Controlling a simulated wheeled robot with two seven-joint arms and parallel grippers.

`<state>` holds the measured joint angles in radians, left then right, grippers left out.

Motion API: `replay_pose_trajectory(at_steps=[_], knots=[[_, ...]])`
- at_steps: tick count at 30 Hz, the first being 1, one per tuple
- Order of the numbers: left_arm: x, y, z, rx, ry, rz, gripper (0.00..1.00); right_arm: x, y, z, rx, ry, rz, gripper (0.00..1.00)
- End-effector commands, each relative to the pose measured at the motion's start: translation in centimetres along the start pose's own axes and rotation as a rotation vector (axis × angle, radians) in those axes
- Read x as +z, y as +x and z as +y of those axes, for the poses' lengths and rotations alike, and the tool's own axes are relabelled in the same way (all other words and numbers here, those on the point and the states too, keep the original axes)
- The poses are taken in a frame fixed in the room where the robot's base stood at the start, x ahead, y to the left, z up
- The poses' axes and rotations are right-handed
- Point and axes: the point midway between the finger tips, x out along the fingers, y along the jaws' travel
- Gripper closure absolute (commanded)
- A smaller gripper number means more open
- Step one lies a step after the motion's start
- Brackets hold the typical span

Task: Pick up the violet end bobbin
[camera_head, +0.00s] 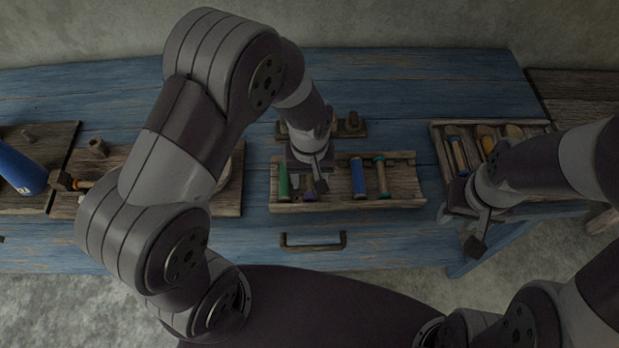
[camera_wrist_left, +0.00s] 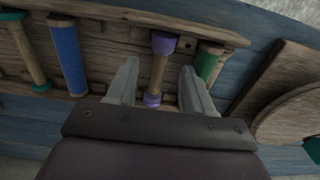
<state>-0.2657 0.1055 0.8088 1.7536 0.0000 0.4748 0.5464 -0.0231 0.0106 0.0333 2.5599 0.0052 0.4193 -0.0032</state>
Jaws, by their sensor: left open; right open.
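The violet end bobbin (camera_wrist_left: 158,73) is a wooden spool with violet ends. In the left wrist view it stands between the two open fingers of my left gripper (camera_wrist_left: 158,82), with a gap on each side. In the head view my left gripper (camera_head: 318,183) is over the wooden tray (camera_head: 400,190) and hides most of this bobbin, leaving a violet bit (camera_head: 309,195) in sight. My right gripper (camera_head: 474,238) is at the right, apart from the tray, by the table's front edge.
A green bobbin (camera_head: 284,183) lies left of the violet one; a blue bobbin (camera_head: 358,178) and a teal-ended bobbin (camera_head: 381,177) lie to the right. The tray's rims stand close by. Another tray (camera_head: 437,132) with shuttles is at right. The back of the blue table (camera_head: 420,75) is clear.

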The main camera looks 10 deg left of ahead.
Motion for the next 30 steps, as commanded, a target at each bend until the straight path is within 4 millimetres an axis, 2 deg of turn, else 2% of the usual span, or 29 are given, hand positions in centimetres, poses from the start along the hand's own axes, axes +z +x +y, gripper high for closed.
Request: replay_pose_trajectory(at_steps=[1,4,11,16,30], knots=[[0.1,0.9,0.0,-0.002,0.000,-0.003,0.49,0.0,0.1,0.0,0.000,0.000,0.000,0.57],[0.0,2.1,0.0,0.000,0.000,-0.001,0.49,0.0,0.1,0.0,0.000,0.000,0.000,0.57],[0.0,2.4,0.0,0.001,0.000,0.001,0.49,0.0,0.1,0.0,0.000,0.000,0.000,0.57],[0.0,2.3,0.0,0.000,0.001,0.001,1.00,0.0,0.1,0.0,0.000,0.000,0.000,0.57],[0.0,2.3,0.0,0.001,0.001,0.001,1.00,0.0,0.1,0.0,0.000,0.000,0.000,0.57]])
